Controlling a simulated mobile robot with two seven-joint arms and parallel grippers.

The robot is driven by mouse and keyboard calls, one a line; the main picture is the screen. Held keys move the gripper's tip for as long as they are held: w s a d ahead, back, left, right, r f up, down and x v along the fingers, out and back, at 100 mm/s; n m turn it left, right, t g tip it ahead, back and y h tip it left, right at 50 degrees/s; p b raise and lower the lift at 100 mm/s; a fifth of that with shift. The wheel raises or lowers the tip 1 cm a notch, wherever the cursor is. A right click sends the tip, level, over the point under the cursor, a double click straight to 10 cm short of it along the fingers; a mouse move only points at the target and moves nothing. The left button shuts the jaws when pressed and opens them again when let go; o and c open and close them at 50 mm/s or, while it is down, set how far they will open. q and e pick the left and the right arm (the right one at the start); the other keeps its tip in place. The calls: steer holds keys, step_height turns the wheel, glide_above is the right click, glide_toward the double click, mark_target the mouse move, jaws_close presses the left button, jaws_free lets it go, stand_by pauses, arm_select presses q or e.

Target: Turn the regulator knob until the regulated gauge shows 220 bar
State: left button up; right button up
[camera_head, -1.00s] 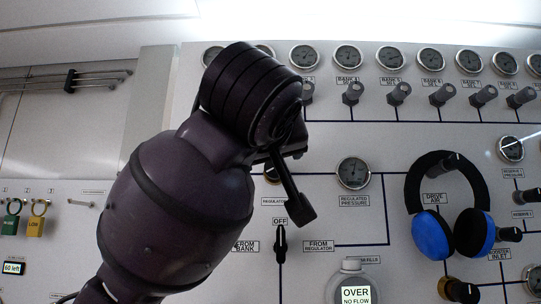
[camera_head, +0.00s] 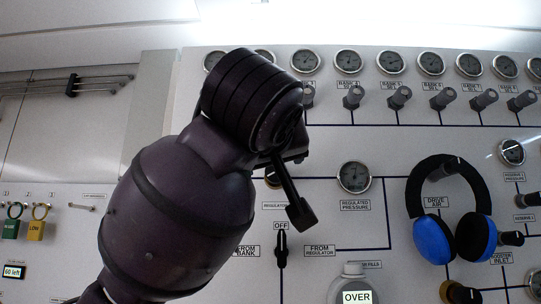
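The regulated pressure gauge (camera_head: 354,177) is a round dial at the middle of the panel, above its "REGULATED PRESSURE" label. Its needle is too small to read. My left gripper (camera_head: 298,212) is in front of the panel beside the knob. One dark finger points down and right; the other finger is hidden, so I cannot tell its opening or whether it touches the knob. My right gripper is not in view.
A black selector handle (camera_head: 282,248) points up at "OFF". Blue and black headphones (camera_head: 450,210) hang on the right. A row of bank gauges (camera_head: 347,62) and knobs (camera_head: 353,97) runs along the top. A display (camera_head: 357,297) reads "OVER" at the bottom.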

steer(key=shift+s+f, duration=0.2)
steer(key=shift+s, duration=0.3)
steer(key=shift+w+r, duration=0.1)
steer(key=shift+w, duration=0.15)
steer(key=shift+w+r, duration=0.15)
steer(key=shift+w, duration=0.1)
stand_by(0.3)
